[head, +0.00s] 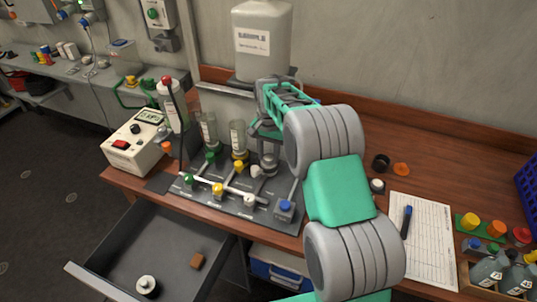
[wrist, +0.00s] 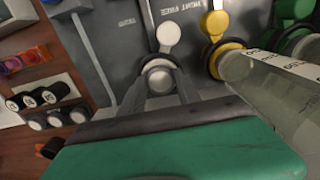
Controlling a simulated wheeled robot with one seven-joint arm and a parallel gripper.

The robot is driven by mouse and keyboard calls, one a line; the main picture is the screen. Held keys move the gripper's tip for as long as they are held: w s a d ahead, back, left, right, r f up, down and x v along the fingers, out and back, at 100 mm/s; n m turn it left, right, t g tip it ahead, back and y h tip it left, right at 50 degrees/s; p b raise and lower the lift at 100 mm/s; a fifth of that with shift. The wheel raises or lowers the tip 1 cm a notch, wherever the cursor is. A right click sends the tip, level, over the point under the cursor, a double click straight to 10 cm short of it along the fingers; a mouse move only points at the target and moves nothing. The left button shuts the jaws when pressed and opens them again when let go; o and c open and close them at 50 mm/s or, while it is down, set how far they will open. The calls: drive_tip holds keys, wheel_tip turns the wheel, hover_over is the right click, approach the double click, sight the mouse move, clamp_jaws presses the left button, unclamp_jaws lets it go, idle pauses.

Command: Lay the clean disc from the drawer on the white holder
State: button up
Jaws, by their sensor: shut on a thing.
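My gripper (head: 268,153) is low over the right end of the dark rack (head: 232,193). In the wrist view its two fingers (wrist: 160,92) are closed on a small pale grey round piece (wrist: 160,80), probably the disc; its edges are partly hidden. The white holder (wrist: 157,65) shows as a pale ring directly under and around the fingertips. I cannot tell whether the piece touches it. A white round tap (wrist: 168,34) is just beyond. The open drawer (head: 178,237) holds a black-and-white round item (head: 148,286) and a brown block (head: 197,261).
Clear cups stand on the green (head: 209,130) and yellow (head: 238,138) holders, left of my gripper. A large container (head: 262,45) is behind. A white meter box (head: 134,143) stands left.

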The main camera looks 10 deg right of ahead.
drive_tip(key=o, duration=1.2)
drive_tip(key=shift+o, duration=0.3)
drive_tip(key=o, duration=0.3)
drive_tip(key=shift+r+p, duration=2.25)
drive_tip(key=shift+r, duration=1.5)
